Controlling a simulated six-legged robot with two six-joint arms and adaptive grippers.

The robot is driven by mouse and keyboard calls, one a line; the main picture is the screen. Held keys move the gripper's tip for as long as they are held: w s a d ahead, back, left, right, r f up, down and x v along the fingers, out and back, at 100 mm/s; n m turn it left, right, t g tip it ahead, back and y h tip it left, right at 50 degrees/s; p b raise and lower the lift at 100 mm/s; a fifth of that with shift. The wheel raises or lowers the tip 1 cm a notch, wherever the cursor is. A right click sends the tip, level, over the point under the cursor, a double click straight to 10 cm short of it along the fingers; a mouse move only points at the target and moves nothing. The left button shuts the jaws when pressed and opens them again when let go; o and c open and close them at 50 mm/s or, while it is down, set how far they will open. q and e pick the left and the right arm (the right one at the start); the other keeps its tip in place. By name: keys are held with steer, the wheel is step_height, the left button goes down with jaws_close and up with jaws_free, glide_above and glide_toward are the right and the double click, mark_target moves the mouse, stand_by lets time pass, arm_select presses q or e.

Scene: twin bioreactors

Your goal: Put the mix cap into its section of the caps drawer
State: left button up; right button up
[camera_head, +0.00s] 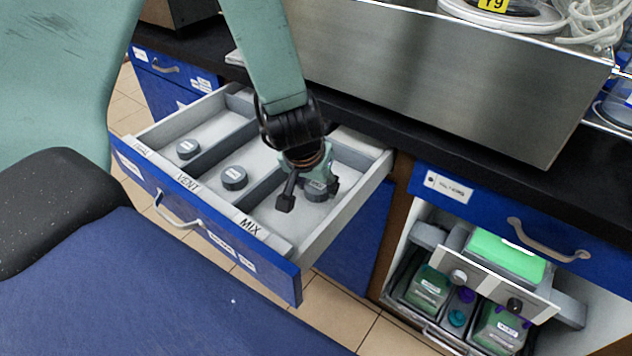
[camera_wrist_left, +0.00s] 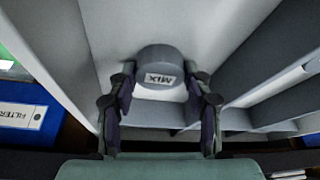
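The grey mix cap (camera_head: 316,193) is in the rightmost section of the open caps drawer (camera_head: 285,270), behind the front label MIX. It appears to sit on the section floor. In the left wrist view the cap (camera_wrist_left: 160,65) shows its MIX label between the fingertips. My left gripper (camera_head: 310,192) reaches down into this section with its fingers spread to either side of the cap. Narrow gaps show between fingers and cap in the wrist view (camera_wrist_left: 160,95). My right gripper is not in view.
Another cap (camera_head: 233,178) sits in the VENT section and one more (camera_head: 188,149) in the leftmost section. Grey dividers separate the sections. A steel housing (camera_head: 430,70) stands on the black counter behind. An open cabinet with green-labelled containers (camera_head: 500,325) is at the right.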

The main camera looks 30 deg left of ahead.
arm_select(q)
steer(key=o, duration=0.4)
steer(key=shift+d, duration=0.1)
steer(key=shift+r, duration=0.1)
steer(key=shift+r+p, duration=0.45)
steer(key=shift+r, duration=0.05)
steer(key=p+v, duration=0.7)
steer(key=v, duration=0.4)
steer(key=shift+s+r, duration=0.1)
steer(key=shift+r, duration=0.1)
